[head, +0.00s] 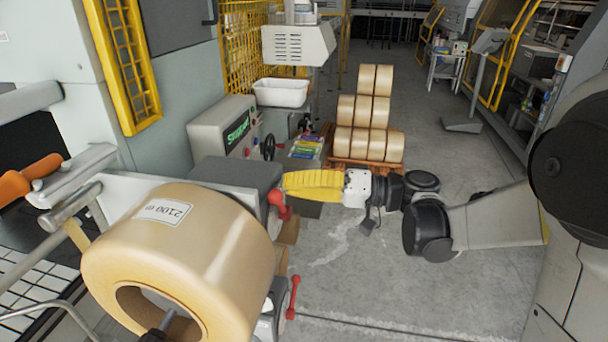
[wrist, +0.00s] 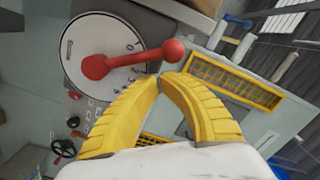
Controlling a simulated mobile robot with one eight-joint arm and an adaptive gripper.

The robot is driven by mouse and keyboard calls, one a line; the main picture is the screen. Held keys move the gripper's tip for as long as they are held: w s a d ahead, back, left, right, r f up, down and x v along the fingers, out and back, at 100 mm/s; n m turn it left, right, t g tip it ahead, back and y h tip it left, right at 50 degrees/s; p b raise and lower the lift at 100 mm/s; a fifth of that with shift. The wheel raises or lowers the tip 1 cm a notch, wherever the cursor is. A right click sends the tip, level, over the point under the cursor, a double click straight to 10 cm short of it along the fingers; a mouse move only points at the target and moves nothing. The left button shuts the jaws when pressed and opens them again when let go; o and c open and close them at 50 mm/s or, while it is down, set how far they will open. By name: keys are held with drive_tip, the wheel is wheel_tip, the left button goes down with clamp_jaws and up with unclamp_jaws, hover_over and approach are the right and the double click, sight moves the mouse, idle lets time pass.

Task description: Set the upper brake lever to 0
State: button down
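The upper brake lever (head: 278,203) is red with a round knob, beside the large tape roll. In the wrist view, the lever (wrist: 130,60) crosses a white round dial (wrist: 85,35). Its knob is at the right, beyond the dial's edge. The printed 0 lies just above the lever arm; other small numbers lie below it. My gripper (head: 286,184) has yellow ribbed fingers. In the wrist view, my gripper (wrist: 162,78) has its fingertips together, just below the knob, with nothing between them. I cannot tell whether they touch the knob.
A lower red lever (head: 293,297) sits below, near the floor. The big tape roll (head: 190,250) fills the front left. A grey control box (head: 225,130) and a pallet stack of rolls (head: 368,115) stand behind. The floor at right is open.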

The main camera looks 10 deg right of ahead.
sight(280, 205)
drive_tip(key=shift+s+a+f, duration=0.25)
drive_tip(key=shift+f, duration=0.05)
drive_tip(key=shift+s, duration=0.1)
drive_tip(key=shift+s+a+f+n+b, duration=0.2)
drive_tip(key=shift+s+n+b, duration=0.15)
drive_tip(key=shift+s, duration=0.1)
drive_tip(key=shift+s+a+f+n+b, duration=0.15)
drive_tip(key=shift+s+n+b, duration=0.1)
drive_tip(key=shift+s+n, duration=0.15)
